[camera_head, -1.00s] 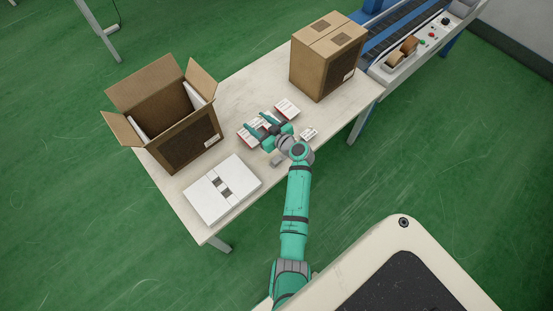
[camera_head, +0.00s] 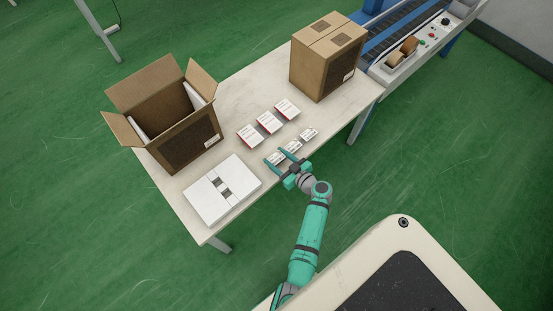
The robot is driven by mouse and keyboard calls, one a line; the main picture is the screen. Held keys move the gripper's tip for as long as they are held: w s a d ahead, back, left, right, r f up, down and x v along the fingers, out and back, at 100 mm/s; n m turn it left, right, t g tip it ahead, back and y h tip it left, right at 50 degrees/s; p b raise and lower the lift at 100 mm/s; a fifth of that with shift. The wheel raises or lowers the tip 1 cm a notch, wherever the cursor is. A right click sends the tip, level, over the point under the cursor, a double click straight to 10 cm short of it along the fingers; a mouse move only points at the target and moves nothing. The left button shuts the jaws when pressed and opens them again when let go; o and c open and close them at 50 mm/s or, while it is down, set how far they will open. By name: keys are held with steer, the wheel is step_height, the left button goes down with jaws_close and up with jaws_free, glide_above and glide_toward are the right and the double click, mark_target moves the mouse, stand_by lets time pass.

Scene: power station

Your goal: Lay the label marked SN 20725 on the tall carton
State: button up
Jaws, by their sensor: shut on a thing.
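Three small white labels lie in a row near the table's front edge: a near-left one (camera_head: 275,158), a middle one (camera_head: 292,147) and a right one (camera_head: 309,134). Their print is too small to read, so I cannot tell which is SN 20725. My gripper (camera_head: 274,156) reaches in from the front edge, its two fingers either side of the near-left label and shut on it. I cannot tell whether that label is lifted. A closed, taped brown carton (camera_head: 318,70) stands at the back right. An open brown carton (camera_head: 180,138) stands at the left. I cannot tell which is called tall.
Three larger red-and-white cards (camera_head: 268,122) lie in a row behind the labels. A flat white box (camera_head: 222,190) lies at the front left. A conveyor (camera_head: 400,25) with tape rolls (camera_head: 402,53) adjoins the right end. The table (camera_head: 235,90) is bare between the cartons.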

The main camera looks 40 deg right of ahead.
steer(key=shift+f, duration=0.65)
steer(key=shift+f, duration=0.1)
steer(key=o, duration=1)
steer(key=shift+d+f, duration=0.1)
steer(key=v, duration=1)
steer(key=shift+s+r, duration=0.3)
steer(key=shift+r, duration=0.05)
